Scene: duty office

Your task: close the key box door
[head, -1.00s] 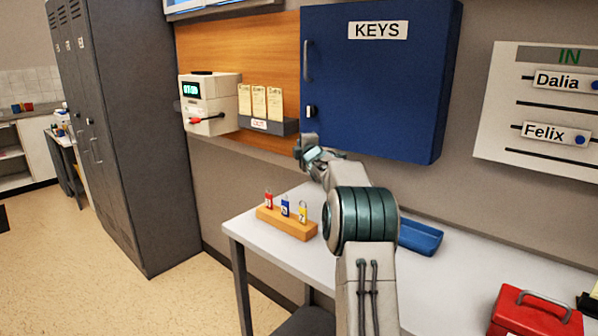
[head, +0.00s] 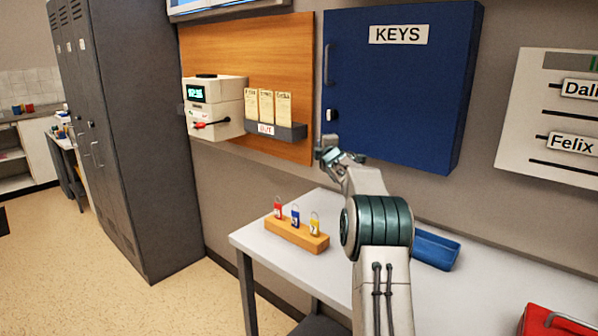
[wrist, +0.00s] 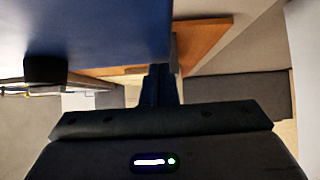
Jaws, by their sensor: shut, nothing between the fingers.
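The blue key box (head: 470,110) hangs on the wall, with its door (head: 400,95) facing me. The door bears a white KEYS label (head: 398,34), a vertical handle (head: 327,64) at its left edge and a small lock (head: 331,115) below that. I see no gap along the door's edges, but cannot tell whether it is fully shut. My gripper (head: 326,146) is shut and empty at the door's lower left corner; contact is unclear. In the wrist view the shut fingers (wrist: 158,86) are close to the blue door (wrist: 90,30).
A white desk (head: 300,265) below holds a wooden block (head: 296,236) with coloured padlocks, a blue tray (head: 437,250) and a red case (head: 550,322). A time clock (head: 212,105) and card rack (head: 275,130) are on the wooden panel at left. A name board (head: 545,110) hangs at right.

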